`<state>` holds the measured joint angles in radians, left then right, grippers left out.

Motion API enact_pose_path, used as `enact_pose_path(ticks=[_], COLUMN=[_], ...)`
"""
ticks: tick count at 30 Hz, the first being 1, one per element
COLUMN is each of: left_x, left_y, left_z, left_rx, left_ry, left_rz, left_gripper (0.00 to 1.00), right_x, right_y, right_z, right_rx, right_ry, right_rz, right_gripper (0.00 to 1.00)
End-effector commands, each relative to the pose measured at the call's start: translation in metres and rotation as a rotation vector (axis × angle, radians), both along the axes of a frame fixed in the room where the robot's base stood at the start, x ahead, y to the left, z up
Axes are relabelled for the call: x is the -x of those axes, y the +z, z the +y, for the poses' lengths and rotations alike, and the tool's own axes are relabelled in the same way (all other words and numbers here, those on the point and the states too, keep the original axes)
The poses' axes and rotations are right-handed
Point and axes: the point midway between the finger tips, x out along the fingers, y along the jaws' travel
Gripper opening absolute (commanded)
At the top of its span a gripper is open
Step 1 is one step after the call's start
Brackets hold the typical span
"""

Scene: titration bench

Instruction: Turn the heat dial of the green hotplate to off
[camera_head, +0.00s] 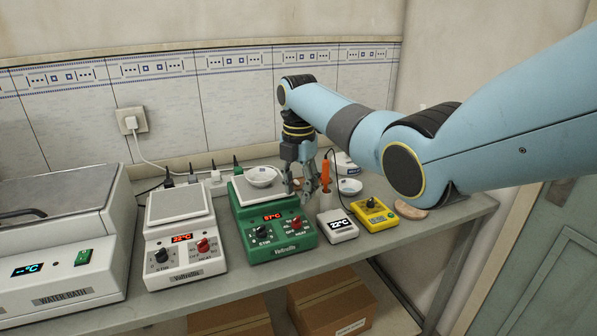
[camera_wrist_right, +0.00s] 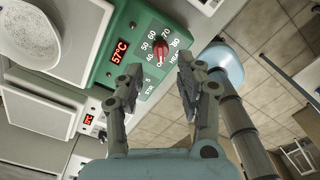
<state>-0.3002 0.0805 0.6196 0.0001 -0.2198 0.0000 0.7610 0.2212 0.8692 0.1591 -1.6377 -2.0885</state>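The green hotplate (camera_head: 284,244) stands on the bench, with a small white bowl (camera_head: 261,176) on its white top. Its display reads 57°C. The red heat dial (camera_head: 297,222) is on the right of its front panel, and a black stir knob (camera_head: 262,231) is on the left. In the right wrist view the red dial (camera_wrist_right: 161,48) sits among printed numbers; I cannot tell exactly which mark it points to. My right gripper (camera_head: 307,187) is above and behind the dial. In its wrist view the gripper (camera_wrist_right: 161,67) is open and empty, apart from the dial.
A white hotplate (camera_head: 185,255) stands to the left, and a water bath (camera_head: 70,265) beyond it. To the right are a white thermometer box (camera_head: 338,225), a yellow meter (camera_head: 374,213) and an orange-handled probe (camera_head: 326,178). A white dish (camera_head: 349,187) lies behind them.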

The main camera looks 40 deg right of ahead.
Motion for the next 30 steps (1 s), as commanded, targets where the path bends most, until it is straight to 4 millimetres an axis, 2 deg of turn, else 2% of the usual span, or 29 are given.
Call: enact_pose_path(ticks=[3,10,26,30], left_x=[0.000,0.000,-0.001,-0.001], left_y=[0.000,0.000,0.000,0.000], left_z=[0.000,-0.001,-0.001,-0.001], left_rx=[0.000,0.001,0.001,0.001], left_ry=[0.000,0.000,0.000,0.000], left_rz=[0.000,0.000,0.000,0.000], left_gripper=[0.40,0.40,0.40,0.40], right_x=[-0.001,0.000,0.000,0.011], right_y=[0.024,0.046,0.047,0.033], right_z=[0.000,0.001,0.001,0.004], right_rx=[0.000,-0.001,-0.001,0.011], right_ry=[0.001,0.000,0.000,-0.063], right_rz=[-0.002,0.000,0.000,-0.005], right_gripper=[0.37,0.37,0.37,0.37])
